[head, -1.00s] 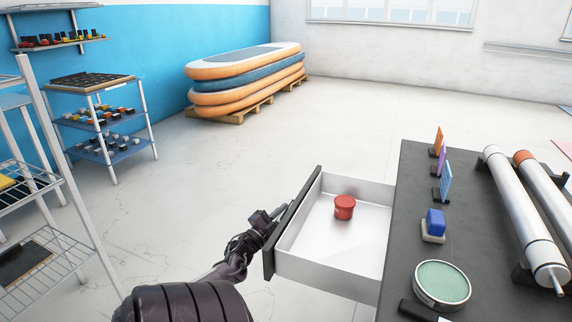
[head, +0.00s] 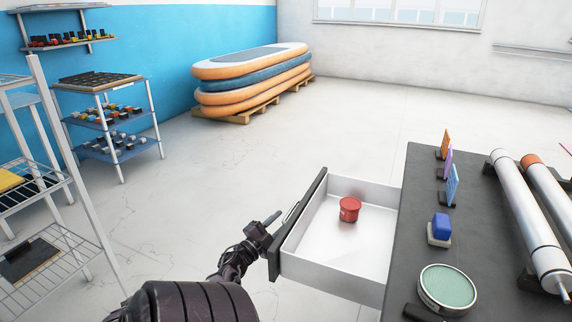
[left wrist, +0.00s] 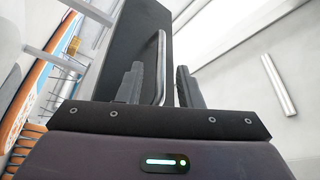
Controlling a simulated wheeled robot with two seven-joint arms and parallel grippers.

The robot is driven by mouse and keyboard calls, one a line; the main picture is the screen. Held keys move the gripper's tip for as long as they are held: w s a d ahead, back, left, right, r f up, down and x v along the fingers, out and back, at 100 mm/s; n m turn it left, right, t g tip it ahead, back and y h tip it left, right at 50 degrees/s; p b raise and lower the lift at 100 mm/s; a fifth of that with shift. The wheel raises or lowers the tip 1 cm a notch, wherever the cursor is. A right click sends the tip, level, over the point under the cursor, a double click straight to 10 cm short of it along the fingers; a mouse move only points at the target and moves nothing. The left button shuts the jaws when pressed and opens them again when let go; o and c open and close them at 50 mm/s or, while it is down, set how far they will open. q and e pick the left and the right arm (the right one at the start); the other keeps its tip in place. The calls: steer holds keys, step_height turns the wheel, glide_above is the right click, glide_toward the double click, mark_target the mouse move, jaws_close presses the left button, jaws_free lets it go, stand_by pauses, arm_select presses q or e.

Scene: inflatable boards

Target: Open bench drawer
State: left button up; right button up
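The bench drawer (head: 372,248) stands pulled well out from the dark bench (head: 420,190), its light metal inside visible. Its dark front panel (head: 307,205) carries a thin metal handle (head: 291,212), which also shows in the left wrist view (left wrist: 161,68). A red tub (head: 349,209) stands inside the drawer. My left gripper (head: 270,222) is just outside the front panel, by the handle. In the left wrist view its fingers (left wrist: 158,88) are spread, with the handle between them and a gap visible. My right gripper is not in view.
On the bench top are a round green-topped tin (head: 447,287), a blue block on a pale base (head: 440,228), several upright coloured cards (head: 451,186) and long rolls (head: 520,210). A wire rack (head: 60,200) stands at left. Floor beyond the drawer is clear.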

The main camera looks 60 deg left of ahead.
arm_select(q)
steer(key=shift+v, duration=1.7)
